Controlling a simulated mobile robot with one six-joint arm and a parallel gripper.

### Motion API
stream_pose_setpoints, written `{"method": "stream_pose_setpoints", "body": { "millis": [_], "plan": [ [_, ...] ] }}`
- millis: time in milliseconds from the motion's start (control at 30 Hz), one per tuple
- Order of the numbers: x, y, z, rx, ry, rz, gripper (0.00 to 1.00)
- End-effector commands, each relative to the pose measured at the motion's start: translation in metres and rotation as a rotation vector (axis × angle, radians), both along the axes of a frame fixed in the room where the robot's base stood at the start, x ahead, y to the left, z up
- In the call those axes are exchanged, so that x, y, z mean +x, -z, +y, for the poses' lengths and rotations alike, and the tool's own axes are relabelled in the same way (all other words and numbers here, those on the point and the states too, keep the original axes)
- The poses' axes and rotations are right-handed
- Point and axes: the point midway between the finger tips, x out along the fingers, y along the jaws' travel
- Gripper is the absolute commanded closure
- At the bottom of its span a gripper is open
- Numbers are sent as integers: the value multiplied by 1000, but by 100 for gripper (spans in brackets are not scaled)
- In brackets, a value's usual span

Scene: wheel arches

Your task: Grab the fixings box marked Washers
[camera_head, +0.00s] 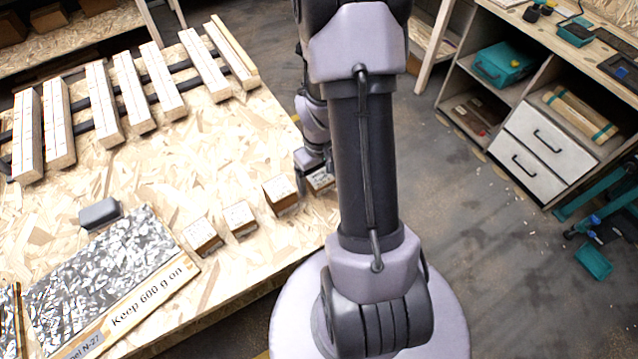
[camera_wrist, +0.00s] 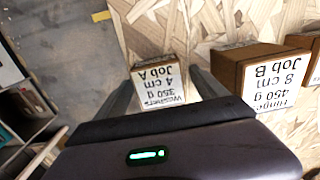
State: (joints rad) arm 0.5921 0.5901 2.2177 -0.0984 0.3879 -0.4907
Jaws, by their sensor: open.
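The Washers box (camera_wrist: 158,75) is a small brown box with a white top label. The label reads upside down in the wrist view: Washers, 350 g, 4 cm, Job A. In the head view the box (camera_head: 321,181) stands near the table's edge, partly hidden by my arm. My gripper (camera_wrist: 162,90) is open, with one dark finger at each side of the box in the wrist view. I cannot tell whether either finger touches it. In the head view my gripper (camera_head: 312,165) is over the box, its fingers hard to make out.
A larger box marked Hinges, 450 g, 8 cm, Job B (camera_wrist: 258,72) stands close beside the right finger. More boxes (camera_head: 203,236) (camera_head: 239,218) run along the chipboard table (camera_head: 250,262). A marked panel (camera_head: 110,265) and wooden bars (camera_head: 105,105) lie farther left.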

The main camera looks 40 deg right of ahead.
Motion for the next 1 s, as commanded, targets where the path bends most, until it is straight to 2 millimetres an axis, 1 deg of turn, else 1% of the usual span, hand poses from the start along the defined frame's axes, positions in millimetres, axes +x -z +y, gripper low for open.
{"method": "stream_pose_setpoints", "body": {
  "millis": [133, 267, 300, 367, 400, 467, 500, 533, 567, 733, 800, 867, 1000],
  "plan": [
    [0, -2, 0, -1, 0, -1, 18],
    [0, -3, 0, -1, 1, -1, 44],
    [0, -3, 0, -1, 1, -1, 52],
    [0, -3, 0, -1, 0, -2, 63],
    [0, -3, 0, -1, 0, -2, 71],
    [0, -3, 0, -1, 0, -2, 83],
    [0, -3, 0, -1, 1, -2, 91],
    [0, -3, 0, -1, 1, -2, 97],
    [0, -3, 0, -1, 1, -2, 100],
    [1, -3, -1, -1, 1, -2, 100],
    [1, -7, -1, -2, 1, -3, 100],
    [1, -19, -1, -3, 1, -5, 100],
    [1, -60, -1, -3, 0, -5, 100]
  ]
}}
